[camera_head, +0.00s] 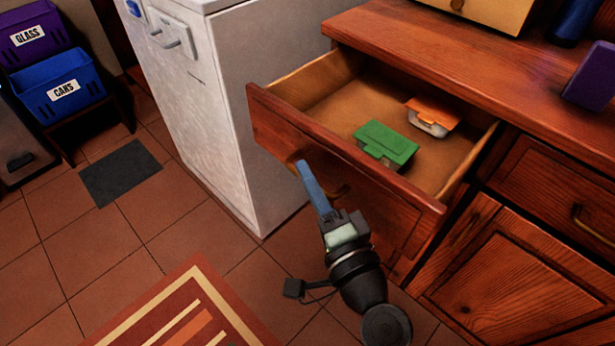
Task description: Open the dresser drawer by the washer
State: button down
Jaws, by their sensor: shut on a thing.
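The dresser drawer (400,212) is pulled well out of the wooden dresser (420,45), and its inside shows. A green-lidded box (387,142) and an orange-lidded box (434,112) lie in it. My gripper (303,168) is at the drawer front, its blue fingers shut on the brass handle (294,160) near the handle's left end. The fingers hide part of the handle. The white washer (255,100) stands just left of the drawer.
A closed drawer (560,185) and a cupboard door (510,265) are at the right. Blue (62,92) and purple (35,35) bins stand at the far left. A striped rug (190,310) lies in front.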

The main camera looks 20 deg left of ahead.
jog(key=shift+s, duration=0.25)
jog(key=shift+w, duration=0.1)
jog(key=c, duration=0.9)
grip_release()
jog(key=p+v, duration=0.1)
jog(key=v, duration=1.2)
jog(key=shift+p, duration=0.3)
